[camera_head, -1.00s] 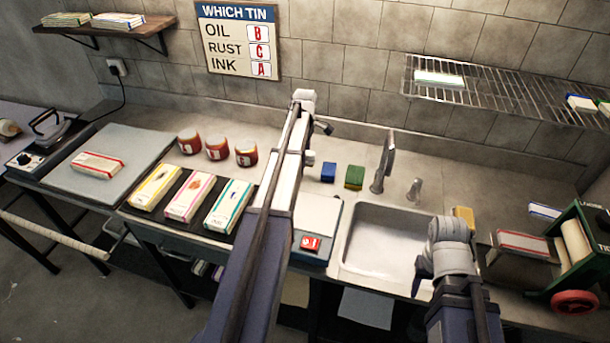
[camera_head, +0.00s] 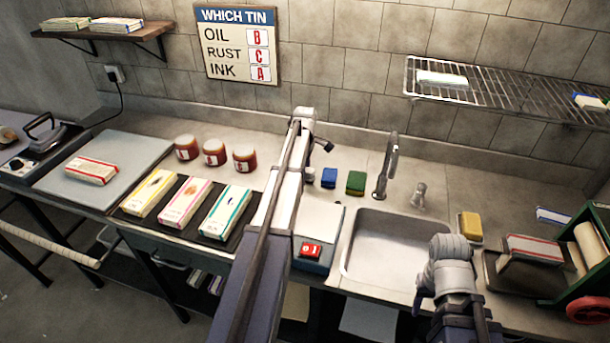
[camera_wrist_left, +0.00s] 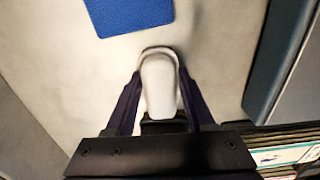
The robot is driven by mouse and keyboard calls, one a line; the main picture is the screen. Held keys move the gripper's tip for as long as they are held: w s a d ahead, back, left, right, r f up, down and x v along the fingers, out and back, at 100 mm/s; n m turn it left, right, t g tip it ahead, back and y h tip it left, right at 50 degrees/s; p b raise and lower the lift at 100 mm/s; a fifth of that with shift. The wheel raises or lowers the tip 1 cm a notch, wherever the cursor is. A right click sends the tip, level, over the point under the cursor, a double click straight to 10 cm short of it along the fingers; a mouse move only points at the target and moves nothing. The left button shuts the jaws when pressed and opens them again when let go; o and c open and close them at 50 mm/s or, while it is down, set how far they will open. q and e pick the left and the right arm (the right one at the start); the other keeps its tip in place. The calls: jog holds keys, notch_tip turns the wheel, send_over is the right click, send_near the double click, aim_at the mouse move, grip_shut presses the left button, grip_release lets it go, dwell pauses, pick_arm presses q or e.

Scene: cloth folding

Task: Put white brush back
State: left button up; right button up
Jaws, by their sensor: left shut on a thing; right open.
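The white brush (camera_wrist_left: 160,85) stands out in the left wrist view as a pale rounded shape between the two dark fingers of my left gripper (camera_wrist_left: 160,76). The gripper is shut on it, above or at the grey counter; I cannot tell whether the brush touches the counter. A blue block (camera_head: 329,178) is close by on the counter and also shows in the left wrist view (camera_wrist_left: 128,12). In the head view my left forearm hides most of the gripper and brush. My right arm is over the sink's front right; its gripper is hidden.
A green block (camera_head: 355,182) stands right of the blue one, then the tap (camera_head: 386,165) and sink (camera_head: 385,245). A scale (camera_head: 318,220) is in front of the left gripper. Jars (camera_head: 214,153) and packets (camera_head: 184,203) stand left. A wire rack (camera_head: 500,90) hangs above.

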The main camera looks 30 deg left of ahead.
pick_arm(q)
jog(key=shift+f, duration=0.2)
jog(key=o, duration=1.2)
jog(key=shift+r, duration=0.1)
notch_tip(320, 180, up, 12)
jog(key=p, duration=1.2)
jog(key=shift+r, duration=0.15)
